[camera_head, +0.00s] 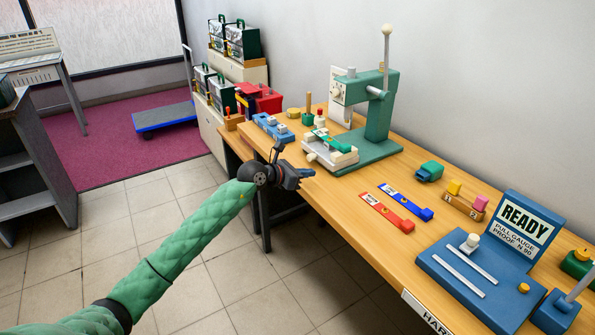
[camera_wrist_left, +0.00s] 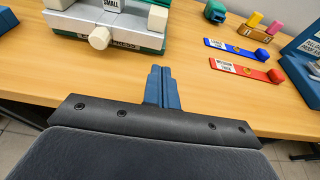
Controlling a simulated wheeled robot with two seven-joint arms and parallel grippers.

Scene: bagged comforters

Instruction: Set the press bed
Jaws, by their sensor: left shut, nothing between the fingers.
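The green press (camera_head: 378,120) stands on the wooden bench against the wall, with a tall lever topped by a pale knob. Its white bed (camera_head: 330,152) is at the press's front left, with a green piece (camera_head: 340,144) on it. In the left wrist view the bed's front (camera_wrist_left: 105,18) shows a round cream knob (camera_wrist_left: 100,38) and a block labelled "SMALL". My left gripper (camera_head: 303,176) is shut and empty at the bench's front edge, just in front of the bed and apart from it. It also shows in the left wrist view (camera_wrist_left: 160,75). My right gripper is not in view.
A red gauge bar (camera_head: 387,212) and a blue one (camera_head: 405,202) lie right of the press. A blue "READY" pull gauge fixture (camera_head: 480,285) stands at the right. A blue block rack (camera_head: 272,127) and red bin (camera_head: 262,100) are at the left. The bench front between is clear.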

